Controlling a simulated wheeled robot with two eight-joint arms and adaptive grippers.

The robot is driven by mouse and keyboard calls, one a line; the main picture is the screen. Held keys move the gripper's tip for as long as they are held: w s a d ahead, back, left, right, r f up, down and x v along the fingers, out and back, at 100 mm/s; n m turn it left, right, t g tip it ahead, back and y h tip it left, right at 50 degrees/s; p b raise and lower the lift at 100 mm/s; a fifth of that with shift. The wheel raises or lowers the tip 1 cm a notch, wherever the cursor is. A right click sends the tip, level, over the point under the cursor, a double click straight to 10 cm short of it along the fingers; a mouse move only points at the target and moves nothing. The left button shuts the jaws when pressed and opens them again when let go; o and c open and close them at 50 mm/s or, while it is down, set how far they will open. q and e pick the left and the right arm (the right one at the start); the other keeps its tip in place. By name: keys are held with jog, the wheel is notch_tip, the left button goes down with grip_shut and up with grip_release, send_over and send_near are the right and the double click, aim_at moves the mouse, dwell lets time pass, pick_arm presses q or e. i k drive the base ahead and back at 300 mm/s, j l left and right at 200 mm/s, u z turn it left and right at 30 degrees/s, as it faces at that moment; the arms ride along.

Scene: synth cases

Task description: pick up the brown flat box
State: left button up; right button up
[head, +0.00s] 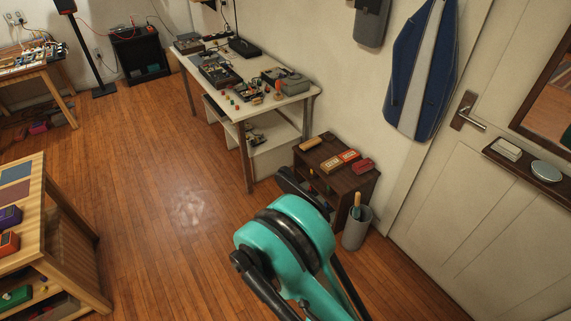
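A flat reddish-brown panel or box (14,195) lies on the wooden bench at the left edge, beside a blue-grey one; I cannot tell for sure that it is the brown flat box. A small tan-brown piece (310,143) lies on the small dark cabinet at centre right. My teal arm rises from the bottom centre, and the dark end of it (302,190) is in front of the cabinet, partly hidden behind the teal joint. Its fingers are not clear, and nothing held is visible. My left gripper is not in view.
The dark cabinet (362,183) also bears red boxes (348,156). A grey bin (356,230) stands beside it, near the door (470,215). A cluttered white table (240,105) stands at the back wall. The wooden floor (170,200) between bench and table is clear.

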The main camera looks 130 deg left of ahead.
aim_at(330, 166)
jog(key=u, duration=4.1)
jog(key=i+l+z, duration=0.1)
jog(key=i+z, duration=0.15)
jog(key=i, duration=2)
